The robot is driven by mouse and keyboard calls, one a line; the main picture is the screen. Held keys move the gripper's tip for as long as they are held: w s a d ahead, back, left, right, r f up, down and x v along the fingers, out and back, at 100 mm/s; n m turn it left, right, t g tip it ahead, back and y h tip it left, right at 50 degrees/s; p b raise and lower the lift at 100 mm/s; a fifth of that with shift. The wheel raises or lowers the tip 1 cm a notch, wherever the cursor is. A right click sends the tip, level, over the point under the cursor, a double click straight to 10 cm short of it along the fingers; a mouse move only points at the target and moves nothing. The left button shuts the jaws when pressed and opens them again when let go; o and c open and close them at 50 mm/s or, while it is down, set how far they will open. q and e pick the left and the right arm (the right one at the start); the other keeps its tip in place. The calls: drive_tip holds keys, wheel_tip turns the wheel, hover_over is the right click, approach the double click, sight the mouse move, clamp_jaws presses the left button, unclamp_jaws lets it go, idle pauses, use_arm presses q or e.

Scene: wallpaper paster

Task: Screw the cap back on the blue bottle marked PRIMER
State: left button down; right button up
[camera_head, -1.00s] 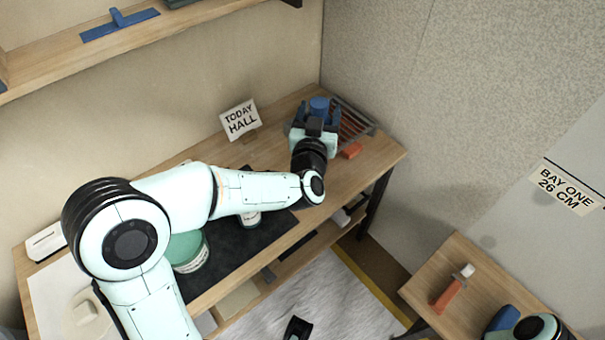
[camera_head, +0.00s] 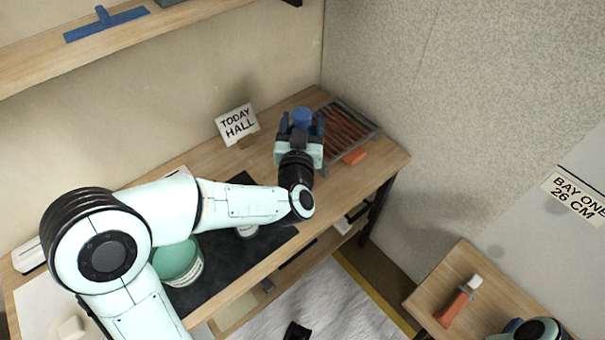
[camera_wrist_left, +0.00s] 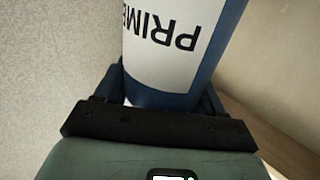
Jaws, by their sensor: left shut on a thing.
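My left gripper (camera_head: 300,128) is shut on the blue bottle (camera_head: 303,117) over the back right of the workbench, just left of the wire rack. In the left wrist view the bottle (camera_wrist_left: 165,75) is between the fingers, its white label reading PRIME upside down, the last letter out of sight. The bottle's neck is not visible in the wrist view, and I cannot make out its cap in either view. Part of my right arm (camera_head: 535,329) shows at the bottom right edge; whether its gripper is open or shut does not show.
The rack (camera_head: 350,126) and an orange block (camera_head: 354,157) lie right of the gripper. A TODAY HALL sign (camera_head: 237,122) stands left. A green tub (camera_head: 180,262) is on the dark mat (camera_head: 228,268). An orange, white-topped item (camera_head: 459,301) lies on the side table (camera_head: 455,262).

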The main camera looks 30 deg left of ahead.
use_arm(q)
wheel_tip(320, 180, down, 10)
drive_tip(key=shift+f+b, duration=0.15)
drive_tip(key=shift+b, duration=0.8)
use_arm(e)
drive_tip(key=shift+w+f, duration=0.2)
drive_tip(key=shift+f, duration=0.3)
drive_tip(key=shift+w+f, duration=0.2)
drive_tip(key=shift+f, duration=0.25)
use_arm(q)
drive_tip(key=shift+f+b, duration=0.5)
drive_tip(key=shift+f, duration=1.6)
use_arm(e)
drive_tip(key=shift+w+f, duration=0.15)
drive_tip(key=shift+f, duration=0.25)
use_arm(q)
drive_tip(key=shift+f, duration=0.1)
use_arm(e)
drive_tip(key=shift+f, duration=0.1)
use_arm(q)
drive_tip(key=shift+f, duration=0.2)
drive_tip(key=shift+c, duration=0.6)
unclamp_jaws()
drive_tip(key=shift+r, duration=0.1)
use_arm(e)
drive_tip(key=shift+w+t, duration=0.1)
drive_tip(key=shift+t, duration=0.2)
use_arm(q)
drive_tip(key=shift+r, duration=0.1)
